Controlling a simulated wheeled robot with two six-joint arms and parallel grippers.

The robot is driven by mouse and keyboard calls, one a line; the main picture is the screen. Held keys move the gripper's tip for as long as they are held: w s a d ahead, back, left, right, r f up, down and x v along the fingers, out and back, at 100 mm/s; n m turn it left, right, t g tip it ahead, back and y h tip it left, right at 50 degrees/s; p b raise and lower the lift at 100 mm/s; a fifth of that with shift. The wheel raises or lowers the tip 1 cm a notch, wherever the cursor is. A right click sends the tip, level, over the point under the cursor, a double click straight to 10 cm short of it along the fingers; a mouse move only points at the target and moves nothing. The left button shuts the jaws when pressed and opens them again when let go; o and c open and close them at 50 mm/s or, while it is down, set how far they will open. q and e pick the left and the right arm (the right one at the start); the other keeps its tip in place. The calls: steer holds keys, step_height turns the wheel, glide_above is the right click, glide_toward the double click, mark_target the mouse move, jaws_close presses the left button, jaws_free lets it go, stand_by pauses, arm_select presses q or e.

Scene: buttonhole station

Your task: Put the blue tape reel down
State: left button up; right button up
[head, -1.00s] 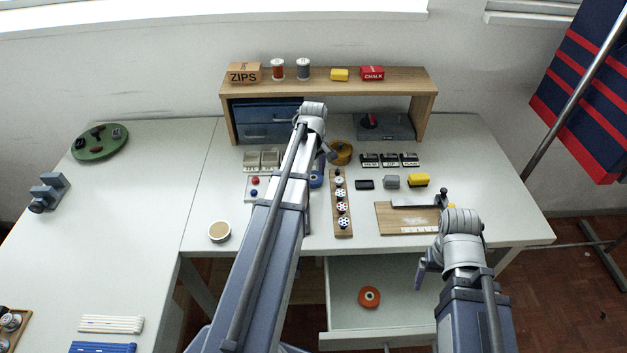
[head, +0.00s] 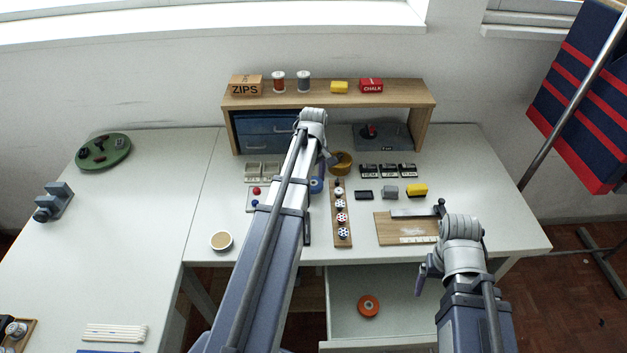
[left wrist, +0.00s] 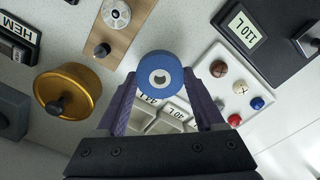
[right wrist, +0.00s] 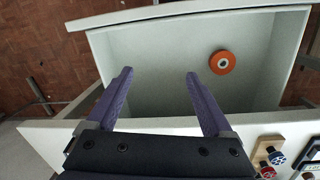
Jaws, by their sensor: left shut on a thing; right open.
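The blue tape reel (left wrist: 160,76) is held between the fingertips of my left gripper (left wrist: 160,84), which is shut on it. In the head view the reel (head: 316,186) shows only partly beside my left arm, over the desk near the gold tin (head: 341,165). I cannot tell whether it touches the desk. In the left wrist view, a white tray with buttons (left wrist: 234,88) lies right of the reel and pale compartments lie behind it. My right gripper (right wrist: 159,72) is open and empty by the open drawer (right wrist: 150,55).
An orange reel (right wrist: 222,62) lies in the drawer. A wooden strip with several spools (head: 341,230) stands right of my left arm. Black labelled blocks (head: 388,170) and a wooden board (head: 395,231) are further right. The desk's left part (head: 130,230) has clear room.

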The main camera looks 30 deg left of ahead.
step_height(320, 180, up, 8)
steer(key=p, duration=0.6)
steer(key=shift+f+p, duration=0.15)
steer(key=shift+p, duration=0.25)
